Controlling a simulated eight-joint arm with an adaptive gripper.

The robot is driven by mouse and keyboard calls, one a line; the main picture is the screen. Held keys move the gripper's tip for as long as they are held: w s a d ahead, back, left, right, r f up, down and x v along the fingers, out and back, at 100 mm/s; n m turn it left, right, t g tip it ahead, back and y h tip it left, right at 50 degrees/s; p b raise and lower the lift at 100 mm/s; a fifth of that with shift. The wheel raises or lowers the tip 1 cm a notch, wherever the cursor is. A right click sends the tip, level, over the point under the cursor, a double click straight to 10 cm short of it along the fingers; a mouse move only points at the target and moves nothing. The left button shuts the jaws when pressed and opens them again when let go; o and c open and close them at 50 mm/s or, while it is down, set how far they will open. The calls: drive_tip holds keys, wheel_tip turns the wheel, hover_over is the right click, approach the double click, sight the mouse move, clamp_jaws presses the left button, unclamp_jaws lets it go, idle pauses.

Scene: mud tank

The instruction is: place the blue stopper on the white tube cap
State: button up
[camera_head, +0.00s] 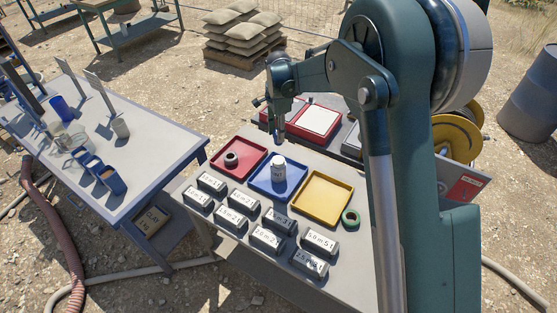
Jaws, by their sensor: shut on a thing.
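A white tube cap (278,168), a small white cylinder with a narrower top and dark marks on its side, stands upright in the blue tray (262,189). My gripper (279,133) points straight down above and behind it in the picture, with its tip apart from the cap. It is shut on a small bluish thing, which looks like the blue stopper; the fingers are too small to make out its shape. I see no other stopper on this table.
A red tray (222,171) with a dark ring (231,158) is at left, a yellow tray (338,217) at right. Several labelled grey blocks (229,218) stand in front. Red-framed panels (319,119) lie behind.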

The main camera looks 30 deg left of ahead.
drive_tip(key=shift+f, duration=0.15)
hover_over(279, 160)
drive_tip(key=shift+a+f+p, duration=0.1)
drive_tip(key=shift+f+p, duration=0.35)
drive_tip(key=shift+f, duration=2.55)
drive_tip(key=shift+f+p, duration=0.3)
drive_tip(key=shift+f, duration=1.55)
drive_tip(key=shift+f, duration=0.15)
drive_tip(key=o, duration=0.9)
wheel_tip(279, 160, up, 12)
drive_tip(key=shift+r+b, duration=0.15)
drive_tip(key=shift+b, duration=0.55)
